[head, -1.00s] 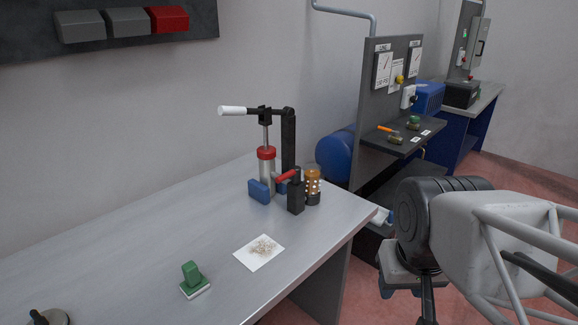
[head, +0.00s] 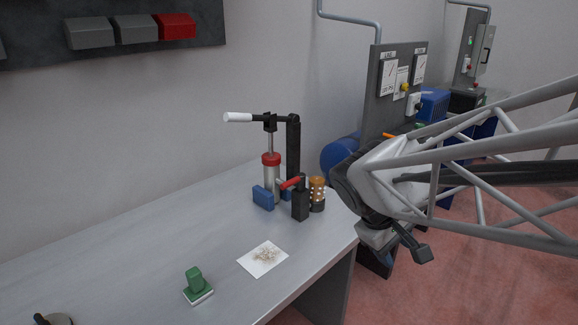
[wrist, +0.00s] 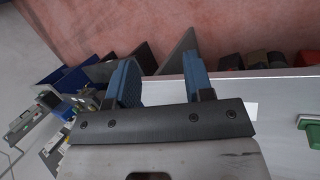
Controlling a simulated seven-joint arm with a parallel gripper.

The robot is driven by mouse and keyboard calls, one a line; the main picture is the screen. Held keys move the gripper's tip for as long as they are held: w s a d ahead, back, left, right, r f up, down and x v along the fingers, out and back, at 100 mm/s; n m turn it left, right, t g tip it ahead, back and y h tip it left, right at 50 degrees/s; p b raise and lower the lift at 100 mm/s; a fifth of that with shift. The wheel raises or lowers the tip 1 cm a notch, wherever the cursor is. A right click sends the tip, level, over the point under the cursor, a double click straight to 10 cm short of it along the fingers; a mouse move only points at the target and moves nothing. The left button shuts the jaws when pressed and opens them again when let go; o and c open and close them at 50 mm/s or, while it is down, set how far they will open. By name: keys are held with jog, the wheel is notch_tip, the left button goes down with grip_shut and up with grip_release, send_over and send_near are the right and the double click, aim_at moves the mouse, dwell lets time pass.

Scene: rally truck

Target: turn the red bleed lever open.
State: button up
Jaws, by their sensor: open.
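The red bleed lever (head: 291,183) sits on top of a small black block (head: 300,206) on the grey bench, beside the hand press. It slants slightly, pointing left. My gripper (wrist: 162,78) is open and empty in the wrist view, its two blue fingers apart. In the head view my arm's wrist end is to the right of the lever, off the bench's right edge and well clear of it; the fingertips are hard to make out there. I cannot make out the lever in the wrist view.
The press (head: 294,150) with its white-tipped handle (head: 238,117) stands behind the lever. An amber-topped cylinder (head: 317,193) is close on its right, a blue block (head: 263,198) on its left. A white sheet (head: 263,259) and a green-handled stamp (head: 195,283) lie in front; bare bench is left.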

aim_at(282, 187)
jog(key=w+a+f+n+t+h, duration=0.1)
jog(key=w+a+n+t+h, duration=0.25)
jog(key=w, duration=0.65)
jog(key=w+a+f+n+h, duration=0.2)
jog(key=w+a+n+h, duration=0.15)
jog(key=w+n, duration=0.45)
jog(key=w+a+f+n+t, duration=0.2)
jog(key=w+a, duration=0.3)
jog(key=a, duration=0.1)
jog(key=w+a+f+n+t, duration=0.2)
jog(key=w+a+n+t, duration=0.1)
jog(key=w+a, duration=0.2)
jog(key=w+a+f+n+t, duration=0.2)
jog(key=w+a+f+t, duration=0.1)
jog(key=w+a, duration=0.3)
jog(key=shift+a+n+t+h, duration=0.25)
jog(key=shift+a+h, duration=0.05)
jog(key=shift+a, duration=0.6)
jog(key=shift+w+d, duration=0.1)
jog(key=shift+x, duration=3.8)
jog(key=shift+f, duration=0.1)
jog(key=shift+c, duration=0.4)
grip_shut()
